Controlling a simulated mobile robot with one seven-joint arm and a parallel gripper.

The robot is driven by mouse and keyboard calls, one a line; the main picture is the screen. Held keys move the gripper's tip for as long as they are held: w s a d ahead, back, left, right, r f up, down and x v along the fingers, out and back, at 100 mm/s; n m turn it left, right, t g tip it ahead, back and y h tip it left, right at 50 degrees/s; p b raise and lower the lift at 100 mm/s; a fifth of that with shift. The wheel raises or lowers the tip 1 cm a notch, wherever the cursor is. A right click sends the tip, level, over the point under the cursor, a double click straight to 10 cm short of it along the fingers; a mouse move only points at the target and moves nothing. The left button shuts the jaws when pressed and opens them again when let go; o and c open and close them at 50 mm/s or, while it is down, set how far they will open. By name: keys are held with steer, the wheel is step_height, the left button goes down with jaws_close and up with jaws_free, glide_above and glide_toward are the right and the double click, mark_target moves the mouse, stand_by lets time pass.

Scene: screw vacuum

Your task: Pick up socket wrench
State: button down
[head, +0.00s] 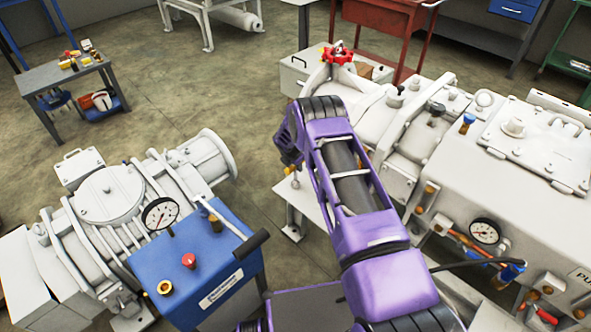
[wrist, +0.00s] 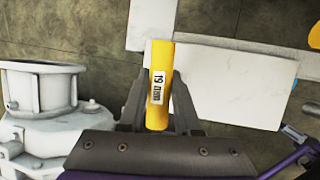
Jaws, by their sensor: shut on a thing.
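A yellow bar-shaped thing (wrist: 160,60), which looks like the socket wrench, stands between the fingers of my gripper (wrist: 158,92) in the wrist view. It bears a white label with dark print that seems to read 19. My gripper is shut on it, with a finger at each side. The bar's upper end sticks out past the fingertips. In the head view my purple arm hides most of the gripper, and I cannot make out the yellow bar there.
A larger white machine (head: 440,140) with pipes and a gauge fills the right. A small table (head: 58,77) with several small items is at back left. Open concrete floor (head: 175,110) lies between.

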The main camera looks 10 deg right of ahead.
step_height(320, 180, up, 10)
steer(key=shift+r+p, duration=0.1)
steer(key=shift+p, duration=0.5)
